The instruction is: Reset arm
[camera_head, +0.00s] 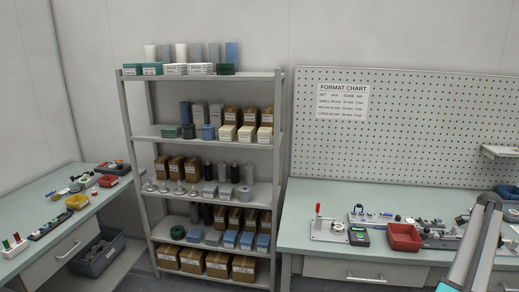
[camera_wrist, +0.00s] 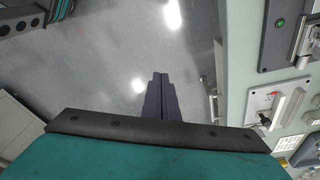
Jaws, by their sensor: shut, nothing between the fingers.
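My gripper (camera_wrist: 160,80) shows in the wrist view as two dark fingers pressed together, shut and empty. It hangs over bare grey floor, to the left of a workbench edge. In the head view part of my arm reaches up at the lower right, in front of the right workbench (camera_head: 322,262); my fingers cannot be made out there.
In the wrist view a bench with a toggle-clamp fixture (camera_wrist: 275,100) lies at the right. In the head view the right bench bears a clamp fixture (camera_head: 328,231) and a red bin (camera_head: 404,237). A loaded shelf rack (camera_head: 206,144) stands in the middle, another bench (camera_head: 50,240) at left.

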